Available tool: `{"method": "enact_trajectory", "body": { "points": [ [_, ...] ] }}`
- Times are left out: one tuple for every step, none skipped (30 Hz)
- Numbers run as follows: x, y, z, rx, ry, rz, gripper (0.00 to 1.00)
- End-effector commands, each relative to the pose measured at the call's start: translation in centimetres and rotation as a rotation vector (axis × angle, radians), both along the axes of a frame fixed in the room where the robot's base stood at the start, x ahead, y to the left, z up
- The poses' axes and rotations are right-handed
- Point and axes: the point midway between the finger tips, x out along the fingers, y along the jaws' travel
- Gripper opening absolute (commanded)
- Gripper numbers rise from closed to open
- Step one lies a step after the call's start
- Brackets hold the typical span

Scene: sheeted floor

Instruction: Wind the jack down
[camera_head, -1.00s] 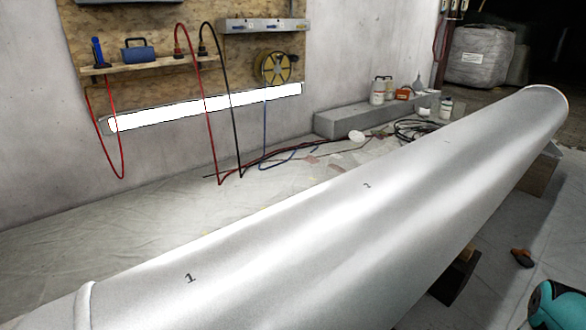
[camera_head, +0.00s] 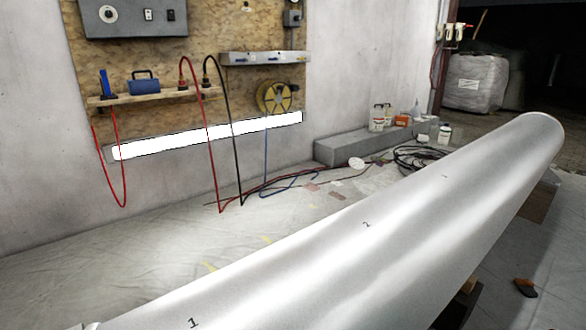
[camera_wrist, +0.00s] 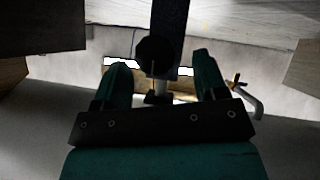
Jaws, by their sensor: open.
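In the wrist view, my gripper (camera_wrist: 162,70) has its two teal fingers spread apart with nothing held between them. Beyond and between the fingers is what looks like the jack: a dark upright post (camera_wrist: 171,18), a dark round knob (camera_wrist: 157,52) and a short grey screw (camera_wrist: 162,87) below. A bent grey crank handle (camera_wrist: 257,107) with a brass-coloured piece (camera_wrist: 237,83) shows just right of the right finger. The picture is dark, so how these parts join cannot be told. The jack and gripper do not show in the head view.
A long silvery pipe (camera_head: 330,262) marked with numbers crosses the head view, over wooden supports. Wooden blocks flank the wrist view at left (camera_wrist: 45,30) and right (camera_wrist: 303,68). An orange-and-black tool (camera_head: 525,288) lies on the floor at right. Cables (camera_head: 415,157) lie behind the pipe.

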Motion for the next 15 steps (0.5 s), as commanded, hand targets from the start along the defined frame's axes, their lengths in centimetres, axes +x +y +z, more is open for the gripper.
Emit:
{"method": "enact_trajectory", "body": {
  "points": [
    [-0.5,-0.3,0.9,0.001,0.001,-0.003,0.66],
    [-0.7,-0.4,1.0,0.001,0.000,-0.004,0.66],
    [-1.0,-0.5,1.3,0.001,0.000,-0.004,0.66],
    [-1.2,-0.6,1.5,0.000,0.000,-0.003,0.66],
    [-1.4,-0.8,1.6,0.000,0.000,-0.004,0.66],
    [-1.7,-1.0,1.8,-0.001,0.000,-0.003,0.66],
    [-2.0,-1.1,2.0,-0.001,0.001,-0.004,0.66],
    [-2.2,-1.2,2.2,-0.001,0.001,-0.004,0.66],
    [-2.5,-1.4,2.4,0.000,0.000,-0.003,0.66],
    [-2.8,-1.5,2.6,0.000,0.000,-0.003,0.66],
    [-3.0,-1.6,2.8,0.000,-0.001,-0.005,0.66],
    [-3.3,-1.8,3.0,-0.001,-0.001,-0.004,0.66],
    [-3.5,-1.9,3.2,-0.001,0.000,-0.003,0.66],
    [-3.7,-2.1,3.3,0.000,-0.001,-0.005,0.66],
    [-4.0,-2.2,3.5,-0.001,-0.001,-0.004,0.66]
  ]
}}
